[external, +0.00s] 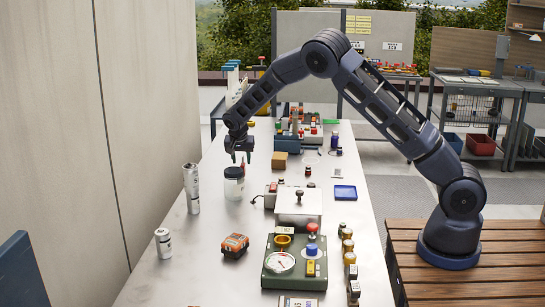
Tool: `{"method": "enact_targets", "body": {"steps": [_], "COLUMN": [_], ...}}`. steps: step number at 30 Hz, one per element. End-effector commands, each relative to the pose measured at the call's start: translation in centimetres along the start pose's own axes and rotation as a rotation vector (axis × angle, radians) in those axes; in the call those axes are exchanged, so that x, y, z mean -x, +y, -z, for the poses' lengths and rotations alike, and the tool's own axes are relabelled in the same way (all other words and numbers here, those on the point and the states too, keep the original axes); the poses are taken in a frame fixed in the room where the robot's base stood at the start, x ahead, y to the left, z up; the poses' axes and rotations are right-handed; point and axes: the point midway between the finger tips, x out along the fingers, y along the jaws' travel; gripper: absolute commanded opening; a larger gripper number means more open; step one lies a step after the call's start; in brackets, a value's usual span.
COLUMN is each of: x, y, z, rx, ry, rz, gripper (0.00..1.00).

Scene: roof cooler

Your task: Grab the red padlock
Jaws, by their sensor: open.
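No red padlock can be told with certainty at this size. A small red item (243,164) shows just below my gripper (239,155), behind the lidded jar (234,186); its shape is too small to make out. A red-orange and dark block (235,245) lies nearer on the left of the bench, well apart from my gripper. My gripper points down over the far left half of the bench, above and just behind the jar. It is open, and nothing is visibly held.
The long pale bench (190,270) carries a dark green gauge panel (294,262), a silver box (298,206), a cardboard box (279,160), a blue tray (345,192) and silver cans (191,188). Several small cylinders line the right edge. The left front is mostly clear.

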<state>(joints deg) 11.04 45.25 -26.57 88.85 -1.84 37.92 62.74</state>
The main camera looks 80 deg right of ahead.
Motion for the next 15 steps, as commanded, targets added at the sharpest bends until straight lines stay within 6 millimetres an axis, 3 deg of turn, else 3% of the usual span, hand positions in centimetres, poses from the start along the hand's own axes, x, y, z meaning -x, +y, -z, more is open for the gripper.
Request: {"method": "enact_targets", "body": {"steps": [7,15], "x": [-3.3,-3.7], "y": [0.4,0.3], "z": [0.0,0.0], "rx": [-0.001,0.000], "ry": [-0.001,0.000], "rz": [0.000,0.001], "gripper": [0.43,0.43]}}
